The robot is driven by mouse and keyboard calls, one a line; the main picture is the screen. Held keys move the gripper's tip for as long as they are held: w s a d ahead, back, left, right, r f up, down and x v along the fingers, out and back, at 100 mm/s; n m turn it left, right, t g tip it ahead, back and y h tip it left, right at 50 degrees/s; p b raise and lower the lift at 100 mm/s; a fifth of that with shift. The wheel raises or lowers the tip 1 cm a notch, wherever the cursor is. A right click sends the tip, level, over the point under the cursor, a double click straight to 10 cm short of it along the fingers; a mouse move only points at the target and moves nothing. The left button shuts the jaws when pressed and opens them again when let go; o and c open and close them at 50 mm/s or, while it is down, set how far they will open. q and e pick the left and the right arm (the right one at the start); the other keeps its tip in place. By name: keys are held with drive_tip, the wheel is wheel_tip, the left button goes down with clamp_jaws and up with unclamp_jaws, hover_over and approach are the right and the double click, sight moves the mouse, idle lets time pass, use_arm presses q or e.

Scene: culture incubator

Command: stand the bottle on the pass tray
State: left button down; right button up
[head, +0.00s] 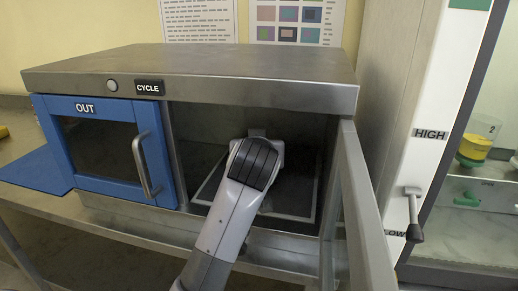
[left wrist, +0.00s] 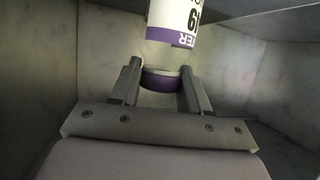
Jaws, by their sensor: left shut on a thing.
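In the left wrist view the bottle (left wrist: 172,20) has a white label with purple bands and dark print, and a purple cap (left wrist: 160,80). My left gripper (left wrist: 162,82) is shut on the bottle at its cap end. The bottle's far end is cut off by the picture's top edge. In the head view my left arm reaches into the open right chamber, and its wrist hides the fingers and the bottle. The pass tray (head: 292,194) is a dark panel with a pale rim on the chamber floor. I cannot tell whether the bottle touches it. My right gripper is not in view.
The chamber's metal walls are close around my left gripper. Its door (head: 362,215) stands open at the right. The blue OUT door (head: 95,180) is shut. A lever (head: 413,215) sits on the white post at the right. A blue mat (head: 38,170) lies at the left.

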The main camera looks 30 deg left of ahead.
use_arm(q)
drive_tip(key=c, duration=0.5)
unclamp_jaws()
drive_tip(key=shift+f, duration=0.15)
drive_tip(key=shift+s+d+r, duration=0.15)
drive_tip(key=shift+s+r, duration=0.15)
drive_tip(key=shift+r, duration=0.05)
drive_tip(key=p+v, duration=0.1)
drive_tip(key=v, duration=1)
drive_tip(key=shift+s, duration=0.2)
drive_tip(key=shift+f, duration=0.1)
